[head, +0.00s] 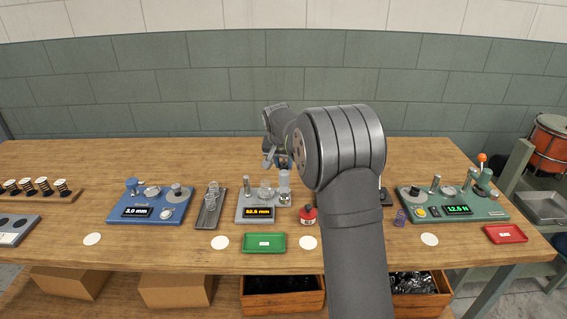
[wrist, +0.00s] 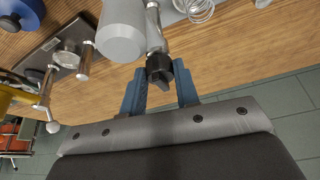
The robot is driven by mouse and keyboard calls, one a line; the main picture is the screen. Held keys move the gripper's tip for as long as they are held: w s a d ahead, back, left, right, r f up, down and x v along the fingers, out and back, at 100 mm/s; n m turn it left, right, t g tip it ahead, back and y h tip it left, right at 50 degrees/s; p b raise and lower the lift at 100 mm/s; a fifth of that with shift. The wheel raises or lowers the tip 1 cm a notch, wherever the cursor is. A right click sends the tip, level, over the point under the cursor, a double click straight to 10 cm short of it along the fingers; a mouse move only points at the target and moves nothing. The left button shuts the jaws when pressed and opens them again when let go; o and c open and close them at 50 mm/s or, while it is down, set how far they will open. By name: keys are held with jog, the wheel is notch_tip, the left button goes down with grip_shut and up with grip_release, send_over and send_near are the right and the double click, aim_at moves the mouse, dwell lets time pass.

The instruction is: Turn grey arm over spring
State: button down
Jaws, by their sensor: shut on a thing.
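The grey station (head: 248,212) with an amber display stands mid-table. A wire spring, coiled and shiny, sits on it and shows at the top edge of the wrist view (wrist: 196,9). A thick grey cylinder (wrist: 122,32) stands beside it, also in the head view (head: 284,179). The slim grey arm (wrist: 153,22) ends in a dark knob (wrist: 159,68). My gripper (wrist: 161,84) has its blue fingers on either side of this knob, shut on it. In the head view my gripper (head: 269,158) is behind the station, partly hidden by my own wrist.
A blue station (head: 150,215) stands left and a green station (head: 455,211) right. The table behind the stations is mostly clear.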

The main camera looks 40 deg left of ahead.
jog(key=shift+m, duration=0.3)
jog(key=m+h, duration=0.1)
jog(key=m, duration=0.3)
jog(key=shift+s+a+t+h, duration=0.1)
jog(key=shift+a+t+h, duration=0.1)
jog(key=shift+t+h, duration=0.15)
jog(key=m+h, duration=0.1)
jog(key=m, duration=0.1)
jog(key=m+h, duration=0.1)
jog(key=m, duration=0.1)
jog(key=shift+a+m, duration=0.2)
jog(key=shift+m, duration=0.2)
jog(key=m, duration=0.2)
jog(key=m+h, duration=0.1)
jog(key=m, duration=0.1)
jog(key=shift+a+h, duration=0.1)
jog(key=shift+h, duration=0.15)
jog(key=shift+w+a+m+g+h, duration=0.1)
jog(key=shift+m+g+h, duration=0.3)
jog(key=shift+m, duration=0.7)
jog(key=shift+w+m+g+h, duration=0.1)
jog(key=shift+m+g, duration=0.45)
jog(key=shift+m, duration=0.55)
jog(key=c, duration=1.1)
grip_release()
